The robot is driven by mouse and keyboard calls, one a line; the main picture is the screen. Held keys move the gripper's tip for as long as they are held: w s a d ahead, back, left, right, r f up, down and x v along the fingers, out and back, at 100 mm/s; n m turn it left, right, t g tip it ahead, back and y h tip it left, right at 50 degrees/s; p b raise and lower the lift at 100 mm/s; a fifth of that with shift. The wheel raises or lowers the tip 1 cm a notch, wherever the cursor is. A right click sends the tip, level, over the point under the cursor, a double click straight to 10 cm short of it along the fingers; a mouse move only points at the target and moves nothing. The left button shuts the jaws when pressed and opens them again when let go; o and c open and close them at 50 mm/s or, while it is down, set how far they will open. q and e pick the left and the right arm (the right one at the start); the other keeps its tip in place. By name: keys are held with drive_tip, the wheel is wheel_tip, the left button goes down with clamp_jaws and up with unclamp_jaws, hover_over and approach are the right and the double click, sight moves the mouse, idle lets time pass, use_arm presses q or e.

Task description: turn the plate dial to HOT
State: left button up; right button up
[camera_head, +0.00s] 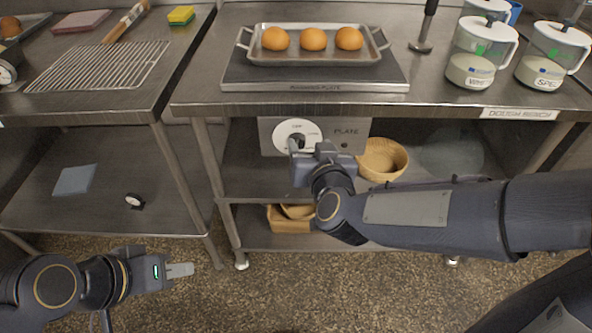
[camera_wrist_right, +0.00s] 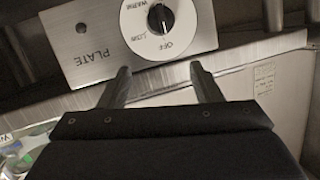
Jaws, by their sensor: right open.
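The plate dial (camera_head: 291,129) is a round white disc with a dark knob, on a metal panel (camera_head: 348,128) marked PLATE under the counter's front edge. In the right wrist view the dial (camera_wrist_right: 150,34) shows OFF, LOW and WARM; HOT is not visible. The knob's pale line lies toward OFF. My right gripper (camera_wrist_right: 160,78) is open, its two fingertips just short of the dial and apart from the knob. In the head view my right gripper (camera_head: 296,150) partly covers the dial. My left gripper (camera_head: 190,270) is low at the left, away from the panel, with its finger gap unclear.
Above the panel, a tray (camera_head: 262,60) with three round buns sits on the warming plate (camera_head: 240,78). Labelled jars (camera_head: 478,55) stand at the right. A wooden bowl (camera_head: 382,160) sits on the shelf beside my right arm. Floor in front is open.

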drive_tip(key=s+a+f+n+t+h+b, duration=0.1)
drive_tip(key=a+f+t+h+b, duration=0.25)
drive_tip(key=f, duration=0.25)
use_arm(q)
wheel_tip(320, 180, down, 8)
drive_tip(key=b, duration=0.1)
drive_tip(key=shift+r+b, duration=0.25)
drive_tip(key=shift+b, duration=0.1)
use_arm(e)
drive_tip(key=w, duration=0.7)
drive_tip(key=shift+w+d+h, duration=0.15)
drive_tip(key=shift+d+h, duration=0.05)
drive_tip(key=shift+h, duration=0.25)
drive_tip(key=c, duration=1)
